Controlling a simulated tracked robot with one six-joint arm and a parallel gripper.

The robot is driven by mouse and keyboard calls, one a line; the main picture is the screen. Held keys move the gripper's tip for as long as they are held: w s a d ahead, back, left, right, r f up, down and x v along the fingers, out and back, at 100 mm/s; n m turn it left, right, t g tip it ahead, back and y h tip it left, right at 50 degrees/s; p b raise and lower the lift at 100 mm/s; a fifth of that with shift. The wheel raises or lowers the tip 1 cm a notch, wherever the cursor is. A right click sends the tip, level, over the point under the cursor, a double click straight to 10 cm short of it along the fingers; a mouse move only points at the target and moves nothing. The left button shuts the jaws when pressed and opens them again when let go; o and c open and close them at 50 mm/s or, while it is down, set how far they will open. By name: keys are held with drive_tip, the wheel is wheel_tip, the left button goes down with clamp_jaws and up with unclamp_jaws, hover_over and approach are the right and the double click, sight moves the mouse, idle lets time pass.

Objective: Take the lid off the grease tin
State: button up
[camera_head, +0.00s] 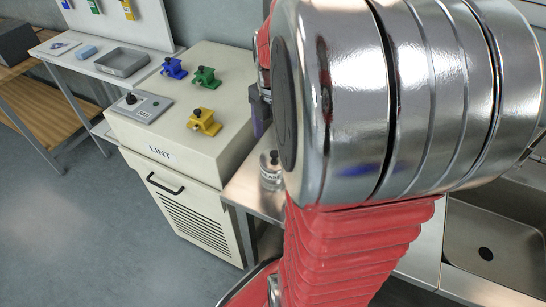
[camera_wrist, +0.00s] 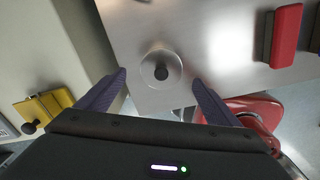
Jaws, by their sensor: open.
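The grease tin (camera_head: 270,172) stands on a metal bench top beside the cream machine. It is a small, pale round tin with a partly visible label, and my arm covers its right side in the head view. In the wrist view its round lid (camera_wrist: 148,62) is seen from above, with a dark knob (camera_wrist: 161,72) at the centre. The lid appears to be on the tin. My gripper (camera_wrist: 160,78) is open and empty, with one finger on each side of the lid in the picture. I cannot tell the height of the fingertips above it.
The cream machine (camera_head: 150,150) carries blue (camera_head: 174,68), green (camera_head: 206,77) and yellow (camera_head: 204,122) clamp-like pieces and a control box (camera_head: 142,107). In the wrist view a red block (camera_wrist: 284,36) lies right of the tin. A sink (camera_head: 490,240) is at the right.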

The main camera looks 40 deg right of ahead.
sight(274, 153)
wheel_tip(274, 153, down, 4)
drive_tip(key=shift+s+f, duration=0.15)
idle(0.6)
drive_tip(key=c, duration=1.1)
